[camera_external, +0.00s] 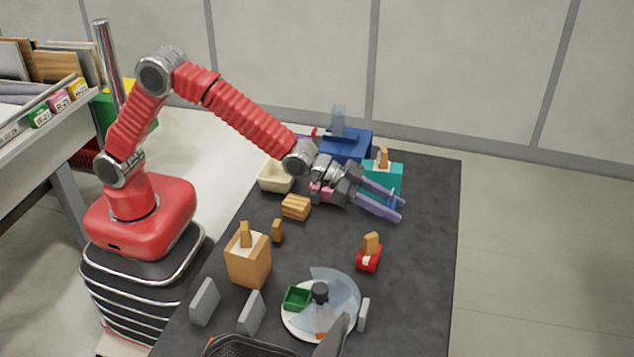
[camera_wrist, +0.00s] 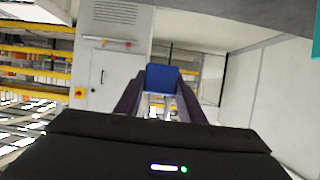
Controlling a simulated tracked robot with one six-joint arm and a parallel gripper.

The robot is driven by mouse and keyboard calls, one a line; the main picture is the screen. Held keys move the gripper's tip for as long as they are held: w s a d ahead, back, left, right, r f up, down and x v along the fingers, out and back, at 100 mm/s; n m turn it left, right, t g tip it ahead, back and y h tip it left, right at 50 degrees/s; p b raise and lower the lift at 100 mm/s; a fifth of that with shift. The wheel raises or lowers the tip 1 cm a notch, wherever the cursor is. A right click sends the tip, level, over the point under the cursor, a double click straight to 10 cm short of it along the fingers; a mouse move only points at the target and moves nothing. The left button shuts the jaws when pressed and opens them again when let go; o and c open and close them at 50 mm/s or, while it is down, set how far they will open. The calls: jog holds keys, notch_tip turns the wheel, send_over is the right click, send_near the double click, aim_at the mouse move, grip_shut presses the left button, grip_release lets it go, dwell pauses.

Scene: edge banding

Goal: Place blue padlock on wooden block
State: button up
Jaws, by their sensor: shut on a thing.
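The blue padlock (camera_wrist: 162,78) is between my gripper's two fingers in the wrist view, its blue body up and a pale shackle below. My gripper (camera_external: 399,209) is shut on it above the dark table in the external view, where only a small bit of blue (camera_external: 393,197) shows between the purple fingers. A light wooden block (camera_external: 296,206) with grooves lies on the table, left of and nearer than my gripper. A smaller wooden piece (camera_external: 277,230) stands beside it. I cannot tell for sure which one the task means.
A teal box (camera_external: 395,172) and a blue machine (camera_external: 346,147) stand behind my gripper. A cream bin (camera_external: 276,177), a tan box (camera_external: 248,268), a red item (camera_external: 368,258) and a round plate (camera_external: 321,333) share the dark table (camera_external: 420,290). Its right side is clear.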

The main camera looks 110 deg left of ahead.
jog(key=shift+s+d+r+n+y, duration=0.15)
jog(key=shift+s+d+r, duration=0.1)
jog(key=shift+r, duration=0.15)
jog(key=shift+s+d+r+n+y, duration=0.15)
jog(key=shift+s+r, duration=0.05)
jog(key=shift+r, duration=0.15)
jog(key=s+a+f+n+g+y, duration=0.2)
jog(key=s+a+n+y, duration=0.2)
jog(key=s, duration=0.5)
jog(key=s+a+f+n+g+y, duration=0.2)
jog(key=s+a, duration=0.4)
jog(key=s, duration=0.4)
jog(key=s+a+f+n+g+y, duration=0.2)
jog(key=s+a+n+g+y, duration=0.2)
jog(key=s, duration=0.6)
jog(key=a+n+y, duration=0.1)
jog(key=n+y, duration=0.1)
jog(key=n, duration=0.1)
jog(key=shift+a, duration=0.35)
jog(key=shift+f, duration=0.1)
send_over(296, 201)
jog(key=shift+f, duration=3.1)
jog(key=shift+f, duration=0.1)
jog(key=shift+f, duration=1.8)
